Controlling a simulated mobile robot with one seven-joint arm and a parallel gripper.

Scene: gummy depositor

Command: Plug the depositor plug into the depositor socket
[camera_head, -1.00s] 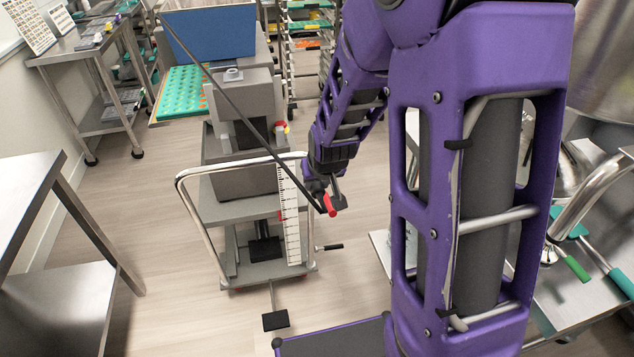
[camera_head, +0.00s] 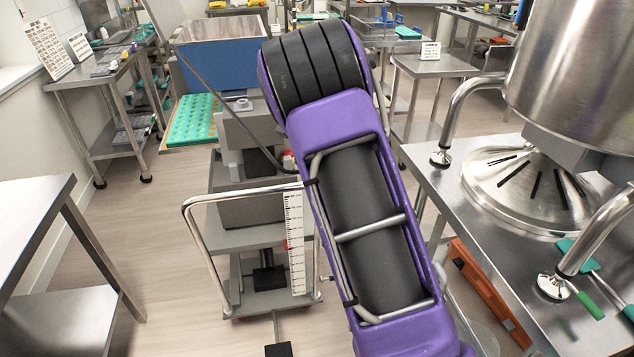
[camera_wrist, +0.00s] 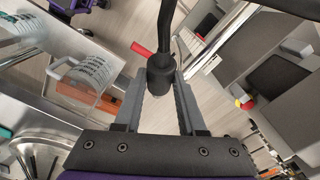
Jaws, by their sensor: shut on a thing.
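In the wrist view my gripper (camera_wrist: 158,100) is shut on the black depositor plug (camera_wrist: 160,72), between its two grey fingers. A black cable (camera_wrist: 167,25) runs up from the plug. In the head view my arm hides the gripper and plug, while the dark cable (camera_head: 215,95) slants down from the upper left to behind my arm. A grey machine (camera_head: 235,128) on a wheeled cart stands left of my arm. A small red and yellow part (camera_wrist: 245,103) shows on grey housing at the right of the wrist view; I cannot tell whether it is the socket.
The cart has a bent metal handle (camera_head: 196,235) and a white ruled scale (camera_head: 295,240). A steel table (camera_head: 500,265) with a large steel vessel (camera_head: 575,75) stands at right. An orange case (camera_head: 485,290) is below it. Another steel table (camera_head: 35,215) is at left.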

